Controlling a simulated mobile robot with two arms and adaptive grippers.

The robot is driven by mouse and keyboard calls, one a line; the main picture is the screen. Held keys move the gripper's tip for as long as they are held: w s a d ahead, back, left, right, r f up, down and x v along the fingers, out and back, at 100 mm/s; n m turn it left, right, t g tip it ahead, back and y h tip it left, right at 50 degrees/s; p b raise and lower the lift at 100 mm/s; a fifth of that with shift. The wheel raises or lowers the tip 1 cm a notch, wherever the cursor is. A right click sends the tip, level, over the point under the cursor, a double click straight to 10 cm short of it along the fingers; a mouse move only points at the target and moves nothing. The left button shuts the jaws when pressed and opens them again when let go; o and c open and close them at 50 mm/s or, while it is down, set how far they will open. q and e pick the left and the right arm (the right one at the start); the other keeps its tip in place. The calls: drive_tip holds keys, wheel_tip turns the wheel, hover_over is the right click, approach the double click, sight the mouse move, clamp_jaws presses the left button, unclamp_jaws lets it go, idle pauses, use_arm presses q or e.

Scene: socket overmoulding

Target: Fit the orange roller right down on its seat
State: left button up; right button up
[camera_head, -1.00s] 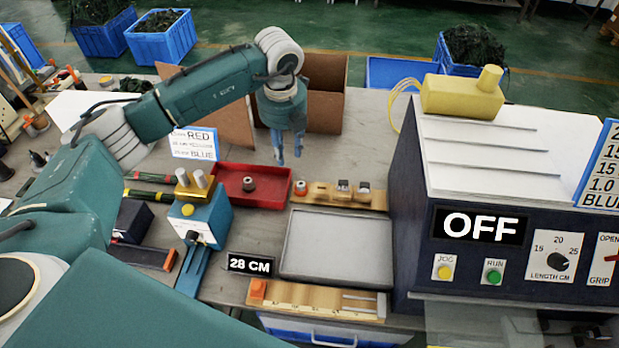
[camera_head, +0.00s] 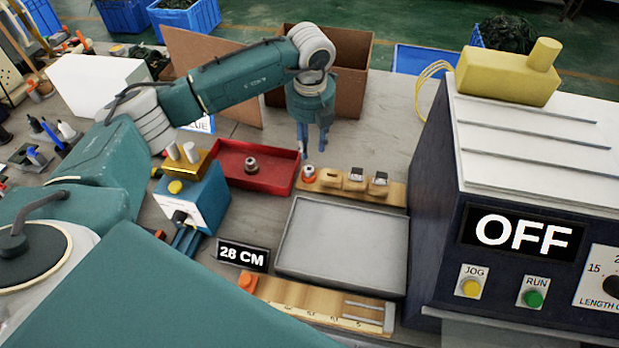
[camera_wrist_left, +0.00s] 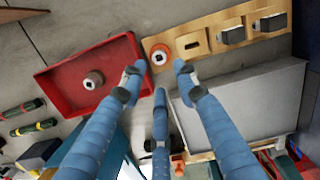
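The orange roller (camera_head: 309,174) stands at the left end of a wooden board (camera_head: 340,189). In the wrist view it is an orange ring (camera_wrist_left: 161,61) around a grey centre with a dark square hole. I cannot tell whether it is fully down. My left gripper (camera_head: 313,152) points down above the roller's area, apart from it. In the wrist view its blue fingers (camera_wrist_left: 158,78) are spread and empty, with the roller showing beyond them, between the two upper fingertips. My right gripper is not in view.
A red tray (camera_head: 222,150) left of the board holds a grey roller (camera_head: 251,166). Other pieces, some dark-topped, stand along the board. A grey tray (camera_head: 342,240) lies in front. The dark machine (camera_head: 440,200) reading OFF stands right. A cardboard box (camera_head: 350,80) stands behind the gripper.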

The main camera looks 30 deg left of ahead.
sight(309, 171)
use_arm(q)
drive_tip(key=f+p, duration=0.1)
drive_tip(key=f, duration=0.2)
drive_tip(key=f+p, duration=0.1)
drive_tip(key=f, duration=0.2)
drive_tip(key=f+p, duration=0.1)
drive_tip(key=f, duration=0.2)
drive_tip(key=shift+w+a+f, duration=0.15)
drive_tip(key=shift+w+a, duration=0.05)
drive_tip(key=shift+a, duration=0.15)
drive_tip(key=shift+f, duration=0.25)
clamp_jaws()
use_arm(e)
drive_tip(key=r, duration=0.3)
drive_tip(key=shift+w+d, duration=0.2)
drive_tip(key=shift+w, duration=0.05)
